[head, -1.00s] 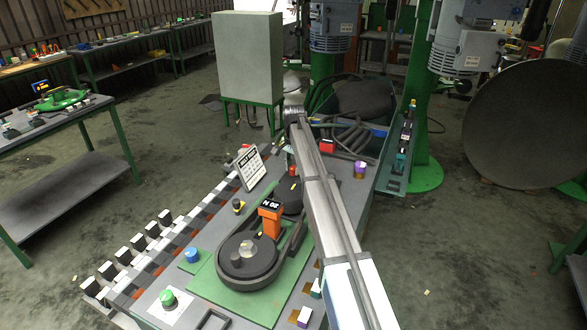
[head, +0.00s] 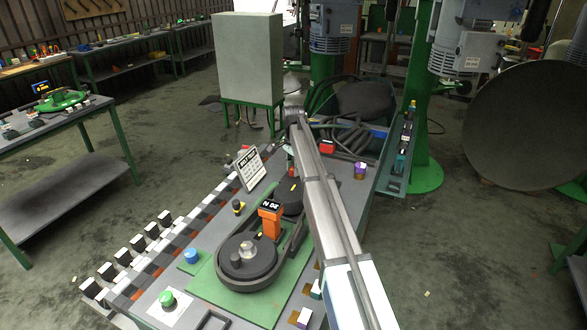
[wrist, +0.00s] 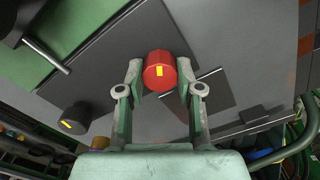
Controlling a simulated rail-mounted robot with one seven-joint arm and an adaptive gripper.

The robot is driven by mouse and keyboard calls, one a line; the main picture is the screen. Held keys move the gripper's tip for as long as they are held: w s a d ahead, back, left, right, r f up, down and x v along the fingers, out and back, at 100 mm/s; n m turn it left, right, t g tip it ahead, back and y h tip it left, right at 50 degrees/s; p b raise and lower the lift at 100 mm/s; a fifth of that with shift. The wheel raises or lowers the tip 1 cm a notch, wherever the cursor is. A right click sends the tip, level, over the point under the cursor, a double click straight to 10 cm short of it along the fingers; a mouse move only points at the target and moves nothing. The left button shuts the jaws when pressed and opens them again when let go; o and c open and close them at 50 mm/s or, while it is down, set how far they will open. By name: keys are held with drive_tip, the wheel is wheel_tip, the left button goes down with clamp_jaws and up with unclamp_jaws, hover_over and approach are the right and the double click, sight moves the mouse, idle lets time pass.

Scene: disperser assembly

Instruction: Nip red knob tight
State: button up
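The red knob (wrist: 159,72), with a small yellow mark on its face, is in the upper middle of the wrist view. My gripper (wrist: 160,76) has one fingertip on each side of it, left and right. The fingertips look very close to the knob's sides or touching them. I cannot tell whether they press on it. In the head view my long grey arm reaches across the bench, and I cannot make out the gripper's grasp there.
In the head view the bench carries an orange post (head: 269,218) with a black display, a round dark disc (head: 246,257), a blue knob (head: 191,255) and a green button (head: 167,299). A white sign (head: 250,169) stands at the left edge. In the wrist view, a dark knob (wrist: 74,118) lies left.

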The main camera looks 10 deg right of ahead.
drive_tip(key=o, duration=0.4)
drive_tip(key=shift+o, duration=0.2)
wheel_tip(320, 180, up, 12)
idle(0.4)
